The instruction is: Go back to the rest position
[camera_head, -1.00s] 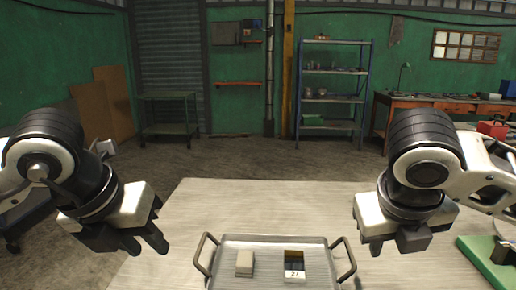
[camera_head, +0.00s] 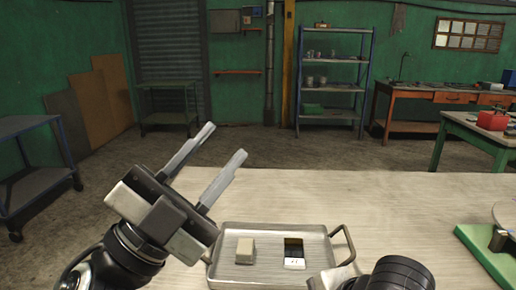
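My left gripper (camera_head: 226,142) rises from the lower left in the head view. Its two grey fingers are spread apart and point up and to the right, with nothing between them. It appears in front of the table's left part and covers the left end of the metal tray (camera_head: 270,273). Of my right arm, only a black ribbed joint and a pale part show at the bottom edge; its gripper fingers do not show. The tray holds a beige block (camera_head: 245,251) and a dark box with a white label (camera_head: 294,263).
The pale wooden table (camera_head: 400,205) is bare behind the tray. A green base (camera_head: 485,255) with a disc-like part stands at the right edge. A dark cart (camera_head: 35,180) is at the left. Shelves (camera_head: 333,87) and a workbench stand far back.

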